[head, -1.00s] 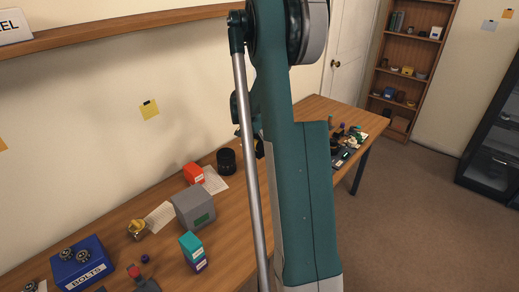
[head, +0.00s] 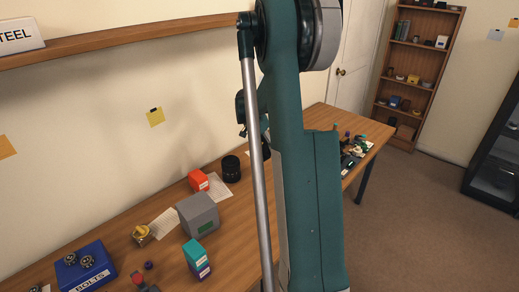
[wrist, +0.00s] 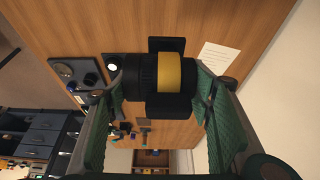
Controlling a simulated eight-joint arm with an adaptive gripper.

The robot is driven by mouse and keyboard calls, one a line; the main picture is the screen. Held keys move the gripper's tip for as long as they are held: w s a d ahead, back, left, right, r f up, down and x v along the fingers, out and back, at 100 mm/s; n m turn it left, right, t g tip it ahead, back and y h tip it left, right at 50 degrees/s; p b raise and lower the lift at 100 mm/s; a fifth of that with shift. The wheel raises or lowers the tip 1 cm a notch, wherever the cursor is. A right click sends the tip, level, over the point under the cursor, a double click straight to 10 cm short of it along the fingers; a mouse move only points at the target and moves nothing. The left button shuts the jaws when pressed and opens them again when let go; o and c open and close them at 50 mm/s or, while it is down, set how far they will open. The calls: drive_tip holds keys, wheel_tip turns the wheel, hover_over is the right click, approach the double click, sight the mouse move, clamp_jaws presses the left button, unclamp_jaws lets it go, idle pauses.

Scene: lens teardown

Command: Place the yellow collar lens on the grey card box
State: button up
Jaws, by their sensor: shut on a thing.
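The yellow collar lens (wrist: 168,73) is a black ribbed barrel with a broad yellow band, lying across the wrist view. My gripper (wrist: 160,78) is shut on it, with the green fingers to its left and right and dark blocks above and below. The lens is held over the wooden table. In the head view, my arm hides the gripper and lens. A grey box (head: 198,216) with a green label, seemingly the grey card box, stands on the table left of my arm. I cannot make it out in the wrist view.
A yellow-topped item (head: 142,236) and a blue bolts bin (head: 86,268) are further left. Small items crowd the table's far end.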

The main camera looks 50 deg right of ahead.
drive_tip(key=w+a+r+n+p, duration=0.1)
drive_tip(key=a+r+p, duration=0.3)
drive_tip(key=a, duration=0.7)
drive_tip(key=w+a+r+n+p, duration=0.1)
drive_tip(key=a+r+p, duration=0.2)
drive_tip(key=a, duration=0.7)
drive_tip(key=s+a+r+n+p, duration=0.1)
drive_tip(key=s+a+r+p, duration=0.1)
drive_tip(key=a, duration=0.5)
drive_tip(key=s+a+r+n+t+p, duration=0.1)
drive_tip(key=s+a+r+p, duration=0.1)
drive_tip(key=a, duration=0.6)
drive_tip(key=s+a+r+p, duration=0.2)
drive_tip(key=a+r+p, duration=0.1)
drive_tip(key=a, duration=0.5)
drive_tip(key=shift+r+n+t+p, duration=0.15)
drive_tip(key=shift+n+t+p, duration=0.25)
drive_tip(key=shift+p, duration=0.2)
drive_tip(key=shift+f, duration=2.9)
drive_tip(key=shift+f, duration=0.1)
drive_tip(key=shift+f, duration=2)
drive_tip(key=shift+f, duration=0.15)
